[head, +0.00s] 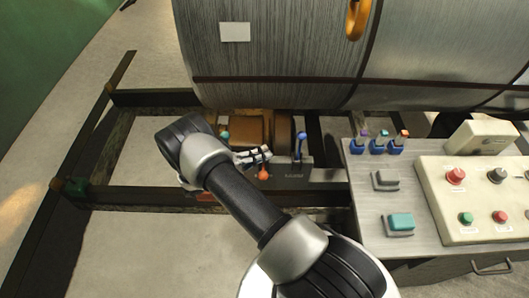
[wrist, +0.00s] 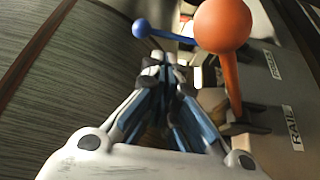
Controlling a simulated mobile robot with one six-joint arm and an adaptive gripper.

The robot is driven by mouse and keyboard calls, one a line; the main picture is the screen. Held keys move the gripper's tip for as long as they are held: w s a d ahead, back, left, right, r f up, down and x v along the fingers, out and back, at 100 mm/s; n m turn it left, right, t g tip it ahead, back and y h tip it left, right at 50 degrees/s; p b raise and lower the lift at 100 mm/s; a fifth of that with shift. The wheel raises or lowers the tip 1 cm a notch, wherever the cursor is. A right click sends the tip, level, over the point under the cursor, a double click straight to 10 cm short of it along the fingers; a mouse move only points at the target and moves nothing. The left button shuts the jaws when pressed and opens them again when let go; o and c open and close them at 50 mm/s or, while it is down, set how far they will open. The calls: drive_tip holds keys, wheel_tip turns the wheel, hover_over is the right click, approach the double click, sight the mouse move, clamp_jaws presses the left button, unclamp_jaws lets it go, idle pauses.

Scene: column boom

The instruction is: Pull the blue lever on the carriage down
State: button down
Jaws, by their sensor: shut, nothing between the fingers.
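The blue lever (head: 301,146) stands upright on the carriage (head: 293,176), to the right of my gripper (head: 264,154) in the head view. In the wrist view the blue lever's ball and shaft (wrist: 141,28) show beyond the fingertips, with a gap. My gripper (wrist: 163,60) is shut and empty. An orange lever (head: 264,173) is close beside the fingers. In the wrist view the orange lever (wrist: 223,27) is large and near, just right of the fingers. Whether it touches them I cannot tell.
A teal-knobbed lever (head: 225,135) stands left of the fingers. Dark rails (head: 130,193) frame the floor.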

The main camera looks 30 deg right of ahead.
sight(299, 149)
drive_tip(key=shift+d, duration=0.1)
drive_tip(key=w+d+p, duration=0.2)
drive_tip(key=w+d, duration=0.2)
drive_tip(key=d, duration=0.1)
drive_tip(key=shift+d, duration=0.25)
drive_tip(key=shift+w, duration=0.1)
drive_tip(key=s+d+b, duration=0.2)
drive_tip(key=s+d, duration=0.1)
drive_tip(key=d, duration=0.4)
drive_tip(key=shift+s, duration=0.35)
drive_tip(key=shift+d, duration=0.1)
